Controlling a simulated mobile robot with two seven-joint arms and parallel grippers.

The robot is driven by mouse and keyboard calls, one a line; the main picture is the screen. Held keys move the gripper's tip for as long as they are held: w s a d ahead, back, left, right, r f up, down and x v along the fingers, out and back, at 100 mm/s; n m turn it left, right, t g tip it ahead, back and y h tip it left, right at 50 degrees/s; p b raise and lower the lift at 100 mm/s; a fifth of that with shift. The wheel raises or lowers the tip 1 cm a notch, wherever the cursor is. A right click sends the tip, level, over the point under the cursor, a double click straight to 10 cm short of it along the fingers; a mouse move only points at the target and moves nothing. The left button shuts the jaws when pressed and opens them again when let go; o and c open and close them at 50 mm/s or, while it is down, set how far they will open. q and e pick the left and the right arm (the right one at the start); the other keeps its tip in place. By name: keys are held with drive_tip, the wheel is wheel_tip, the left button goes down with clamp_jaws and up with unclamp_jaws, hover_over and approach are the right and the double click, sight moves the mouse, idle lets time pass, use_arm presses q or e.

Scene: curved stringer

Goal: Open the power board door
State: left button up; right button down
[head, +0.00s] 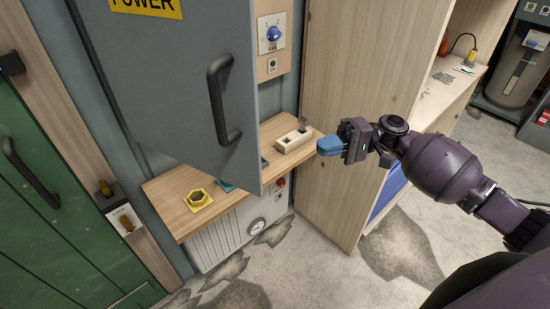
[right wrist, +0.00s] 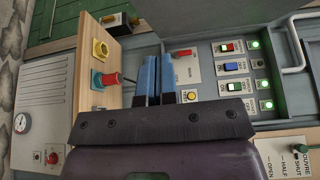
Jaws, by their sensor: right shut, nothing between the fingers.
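The grey power board door (head: 170,80) with a yellow POWER label (head: 147,7) fills the upper left of the head view. It appears swung out from the wall, its lower corner overhanging the shelf. Its black bar handle (head: 220,100) is near the free edge. My right gripper (head: 330,145) is shut and empty, to the right of the door and apart from the handle. Its blue fingers also show in the right wrist view (right wrist: 153,80), with a grey panel of switches and green lights (right wrist: 240,75) beyond them. My left gripper is not in view.
A wooden shelf (head: 172,187) below the door holds a yellow hexagonal piece (head: 198,200) and a beige block (head: 294,140). A tall wooden panel (head: 350,70) stands to the right. A blue-knob switch (head: 273,33) is beside the door. A green door (head: 50,220) is at left.

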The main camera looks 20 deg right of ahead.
drive_tip(key=s+a+p, duration=0.2)
drive_tip(key=a+p, duration=0.1)
drive_tip(key=a, duration=1)
drive_tip(key=shift+s+a+r+n, duration=0.15)
drive_tip(key=shift+r+n, duration=0.05)
drive_tip(key=shift+n, duration=0.1)
